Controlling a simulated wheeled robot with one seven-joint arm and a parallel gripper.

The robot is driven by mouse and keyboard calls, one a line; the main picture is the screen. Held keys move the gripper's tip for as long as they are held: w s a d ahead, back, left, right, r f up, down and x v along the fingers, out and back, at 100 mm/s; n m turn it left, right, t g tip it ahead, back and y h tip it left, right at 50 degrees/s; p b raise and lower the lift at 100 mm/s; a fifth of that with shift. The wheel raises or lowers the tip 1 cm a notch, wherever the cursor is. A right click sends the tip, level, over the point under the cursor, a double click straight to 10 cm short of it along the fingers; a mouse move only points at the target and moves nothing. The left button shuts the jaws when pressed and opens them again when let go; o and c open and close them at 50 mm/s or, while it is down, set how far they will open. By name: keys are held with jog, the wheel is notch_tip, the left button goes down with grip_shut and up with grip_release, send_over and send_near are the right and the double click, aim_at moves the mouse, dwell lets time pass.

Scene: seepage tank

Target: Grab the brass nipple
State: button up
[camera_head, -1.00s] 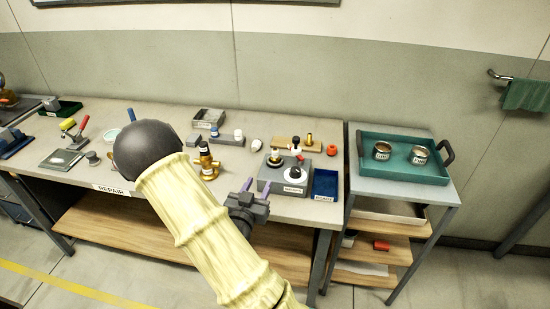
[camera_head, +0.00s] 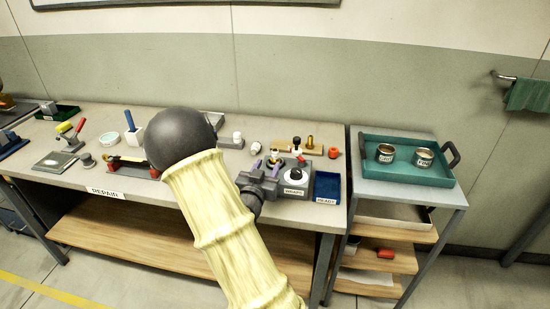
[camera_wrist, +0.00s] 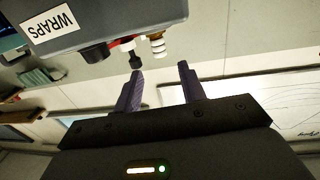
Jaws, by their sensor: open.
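A small brass piece with pale bands, which I take as the brass nipple (camera_wrist: 157,43), stands on the grey block labelled WRAPS (camera_wrist: 110,20), seen upside down in the wrist view. In the head view the nipple (camera_head: 276,163) is partly hidden behind my fingers, on the left of the block (camera_head: 309,185). My gripper (camera_head: 265,167) is at the block's left side. In the wrist view my gripper (camera_wrist: 160,68) is open and empty, with the nipple just beyond the fingertips, apart from them.
A black-tipped post (camera_wrist: 131,57) stands close beside the nipple. A white-and-black round part (camera_head: 295,175) sits on the block, a blue tray (camera_head: 327,185) to its right. Behind is a wooden board with another brass fitting (camera_head: 310,141). A green tray (camera_head: 405,172) stands on the cart.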

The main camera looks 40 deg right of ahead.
aim_at(274, 155)
jog(key=shift+x, duration=1.8)
jog(key=shift+d, duration=0.1)
jog(key=x, duration=0.2)
jog(key=p+x, duration=0.1)
jog(key=x, duration=0.2)
jog(key=shift+w+f, duration=0.1)
jog(key=shift+f, duration=0.15)
jog(key=shift+c, duration=0.2)
grip_shut()
